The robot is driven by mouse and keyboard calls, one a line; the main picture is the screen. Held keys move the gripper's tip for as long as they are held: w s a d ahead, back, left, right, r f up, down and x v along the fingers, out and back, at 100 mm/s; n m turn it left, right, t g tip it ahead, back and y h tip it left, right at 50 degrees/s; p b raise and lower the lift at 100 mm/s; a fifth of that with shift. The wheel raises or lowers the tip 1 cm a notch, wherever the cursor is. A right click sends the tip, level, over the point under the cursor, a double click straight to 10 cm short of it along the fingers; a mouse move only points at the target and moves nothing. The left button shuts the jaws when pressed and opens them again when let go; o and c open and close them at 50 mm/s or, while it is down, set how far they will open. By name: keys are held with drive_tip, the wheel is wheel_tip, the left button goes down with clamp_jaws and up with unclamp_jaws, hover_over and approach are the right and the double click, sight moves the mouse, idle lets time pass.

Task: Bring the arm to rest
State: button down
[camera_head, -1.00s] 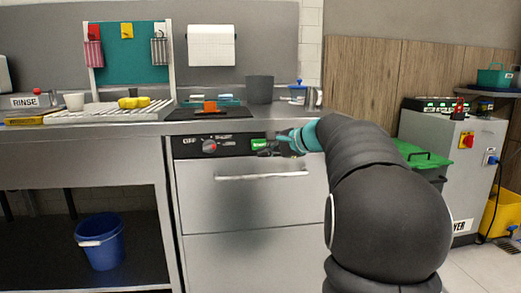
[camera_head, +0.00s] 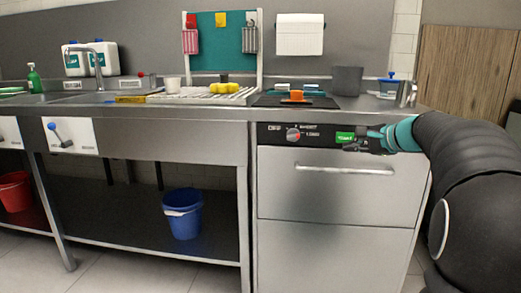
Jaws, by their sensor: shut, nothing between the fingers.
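My gripper (camera_head: 366,140) is at the right of the picture, in front of the control panel of a steel dishwasher-like machine (camera_head: 335,235). It is shut and empty, just right of the green button (camera_head: 345,137). I cannot tell whether it touches the panel. My dark arm reaches in from the right edge, with a teal band at the wrist. A knob (camera_head: 293,135) with a red mark sits left of the button. The machine's door handle (camera_head: 343,169) lies just below my gripper.
A steel counter (camera_head: 190,111) carries a rack with yellow sponges (camera_head: 219,88), a grey bin (camera_head: 347,80) and a blue-lidded tub (camera_head: 389,86). A blue bucket (camera_head: 183,220) stands on the lower shelf, a red bucket (camera_head: 14,190) further left. Floor shows at the lower left.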

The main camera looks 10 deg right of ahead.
drive_tip(key=s+a+f+n+g+h, duration=0.1)
drive_tip(key=s+a+f+n+g, duration=0.15)
drive_tip(key=s+f, duration=0.4)
drive_tip(key=s+a+f+n+g+h, duration=0.1)
drive_tip(key=s+f+n+g, duration=0.2)
drive_tip(key=s+f, duration=0.3)
drive_tip(key=s+a+f+n+h+p, duration=0.1)
drive_tip(key=s+a+n, duration=0.4)
drive_tip(key=s, duration=0.6)
drive_tip(key=s+a+f+n+h+p, duration=0.1)
drive_tip(key=s+a+n+p, duration=0.3)
drive_tip(key=s+a, duration=0.6)
drive_tip(key=shift+s+a+n+g+h, duration=0.35)
drive_tip(key=shift+s+n+h, duration=0.25)
drive_tip(key=shift+s+n, duration=0.45)
